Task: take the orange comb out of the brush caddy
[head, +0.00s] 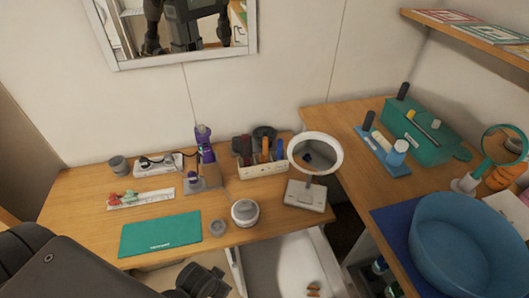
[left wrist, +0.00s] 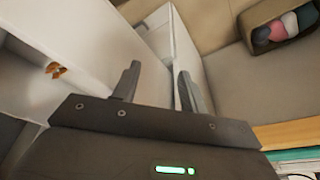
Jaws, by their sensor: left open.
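The brush caddy (head: 262,171) is a cream box at the back of the wooden desk, left of the round mirror. Several upright handles and brushes stand in it. An orange piece (head: 266,149), which looks like the comb, sticks up among them; its lower part is hidden by the caddy. My left gripper (left wrist: 157,85) is open and empty in the left wrist view, over the area below the desk. In the head view, my left arm comes in at the lower left, well short of the caddy. My right gripper is not in view.
A round white mirror (head: 315,152) on a stand is right of the caddy. A white jar (head: 245,213) and a green mat (head: 160,235) lie in front. An open white drawer (head: 275,265) is below the desk.

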